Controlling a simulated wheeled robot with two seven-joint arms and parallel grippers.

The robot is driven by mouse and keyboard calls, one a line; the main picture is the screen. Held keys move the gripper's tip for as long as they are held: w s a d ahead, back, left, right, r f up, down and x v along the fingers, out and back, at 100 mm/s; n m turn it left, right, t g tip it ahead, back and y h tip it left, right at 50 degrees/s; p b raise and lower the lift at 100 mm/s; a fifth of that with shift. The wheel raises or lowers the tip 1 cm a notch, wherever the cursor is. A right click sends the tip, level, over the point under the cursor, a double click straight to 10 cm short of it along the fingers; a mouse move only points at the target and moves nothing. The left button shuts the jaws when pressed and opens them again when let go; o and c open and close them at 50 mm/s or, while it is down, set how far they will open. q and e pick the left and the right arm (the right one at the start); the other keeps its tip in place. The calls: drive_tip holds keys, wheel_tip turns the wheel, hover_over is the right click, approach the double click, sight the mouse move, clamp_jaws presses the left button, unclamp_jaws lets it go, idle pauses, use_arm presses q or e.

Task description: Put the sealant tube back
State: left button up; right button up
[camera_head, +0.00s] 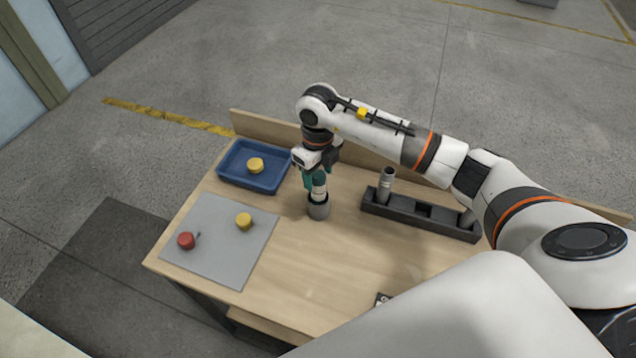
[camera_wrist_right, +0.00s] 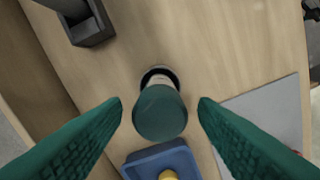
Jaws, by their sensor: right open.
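A tube with a dark green round end (camera_wrist_right: 160,113) stands in a grey round cup (camera_head: 318,211) on the wooden table. Its pale body (camera_head: 319,190) shows just above the cup in the head view. My right gripper (camera_head: 316,179) is above the cup, with its teal fingers around the tube's upper part. In the right wrist view the fingers are spread, with the green end between them and a gap on each side. A black rack (camera_head: 408,211) stands to the right, with a grey tube (camera_head: 386,181) upright in its left end. My left gripper is out of view.
A blue tray (camera_head: 235,175) holding a yellow piece (camera_head: 256,166) is at the back left. A grey mat (camera_head: 218,258) carries a yellow piece (camera_head: 244,221) and a red one (camera_head: 186,240). A raised board (camera_head: 262,124) edges the table's back. The table's front middle is mostly clear.

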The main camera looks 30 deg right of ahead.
wheel_tip(320, 180, up, 8)
drive_tip(key=shift+r+b, duration=0.1)
drive_tip(key=shift+b, duration=0.9)
drive_tip(key=shift+s, duration=0.1)
